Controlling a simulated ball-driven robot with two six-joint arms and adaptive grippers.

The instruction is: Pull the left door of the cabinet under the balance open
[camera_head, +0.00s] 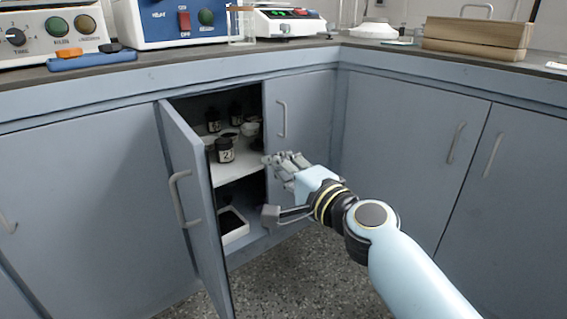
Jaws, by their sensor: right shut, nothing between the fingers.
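The left cabinet door (200,215) stands partly open, swung out toward me, hinged on its left side. Its grey bar handle (178,200) is on the outer face, with nothing holding it. The right door (300,108) of the same cabinet is closed. The balance (285,22), white with a lit green display, stands on the counter above. My right gripper (283,166) is shut and empty. It is in front of the cabinet opening, to the right of the left door's inner face, apart from the handle. My left gripper is not in view.
A white tray (234,226) is below. Closed cabinets (395,140) line the right. The speckled floor (300,285) in front looks clear.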

